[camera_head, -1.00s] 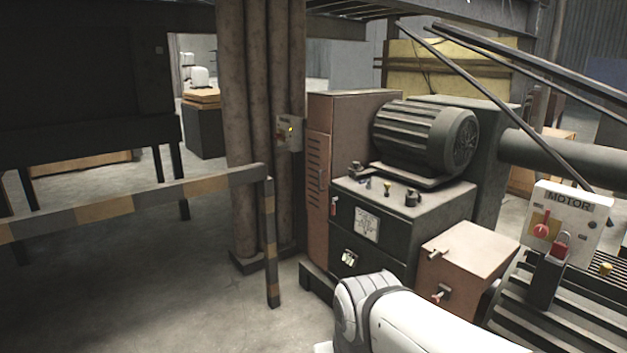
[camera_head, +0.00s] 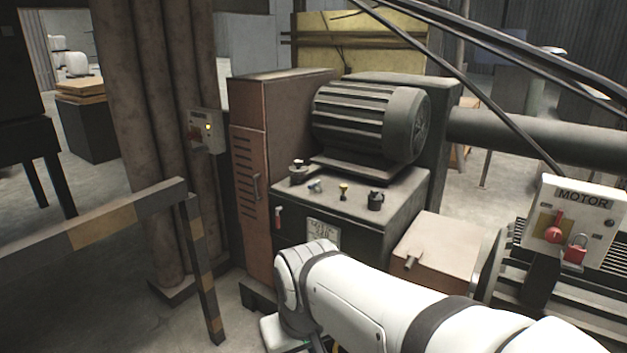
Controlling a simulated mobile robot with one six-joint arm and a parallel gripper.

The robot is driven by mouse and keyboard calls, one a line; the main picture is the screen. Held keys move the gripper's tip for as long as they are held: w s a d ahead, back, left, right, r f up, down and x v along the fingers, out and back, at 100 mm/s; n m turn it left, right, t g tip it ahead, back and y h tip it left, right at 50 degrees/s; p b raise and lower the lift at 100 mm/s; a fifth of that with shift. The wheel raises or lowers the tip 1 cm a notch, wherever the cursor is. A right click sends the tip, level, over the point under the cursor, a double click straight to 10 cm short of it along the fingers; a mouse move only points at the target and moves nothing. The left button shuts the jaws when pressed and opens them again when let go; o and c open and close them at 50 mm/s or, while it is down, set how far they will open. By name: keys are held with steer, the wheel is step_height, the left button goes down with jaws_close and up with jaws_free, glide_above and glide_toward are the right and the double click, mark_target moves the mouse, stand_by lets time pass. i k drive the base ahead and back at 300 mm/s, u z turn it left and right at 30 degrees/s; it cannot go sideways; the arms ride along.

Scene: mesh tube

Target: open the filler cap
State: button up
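Several small fittings stand on top of the dark green tank (camera_head: 405,190) under the motor. They include a black cap-like fitting (camera_head: 376,200) at the right, a small yellow-topped one (camera_head: 343,191), a bluish one (camera_head: 315,187) and a dark one (camera_head: 298,172) at the back left. I cannot tell which is the filler cap, and none looks visibly lifted off. My white arm crosses the lower right, in front of the tank's lower front. The fingers of my gripper do not show; the arm's end runs out of the bottom edge.
The ribbed motor (camera_head: 365,120) sits above the tank. A tan box (camera_head: 445,245) stands at its right, and a MOTOR panel (camera_head: 572,215) with a red switch and red padlock at far right. A striped barrier rail (camera_head: 105,225) and thick pipes (camera_head: 160,120) stand left. Floor shows at lower left.

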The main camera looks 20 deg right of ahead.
mark_target(375, 195)
steer(key=z, duration=0.35)
steer(key=i, duration=0.55)
steer(key=z, duration=0.4)
steer(key=k, duration=0.8)
steer(key=z, duration=0.15)
steer(key=i, duration=1.3)
steer(key=u, duration=0.05)
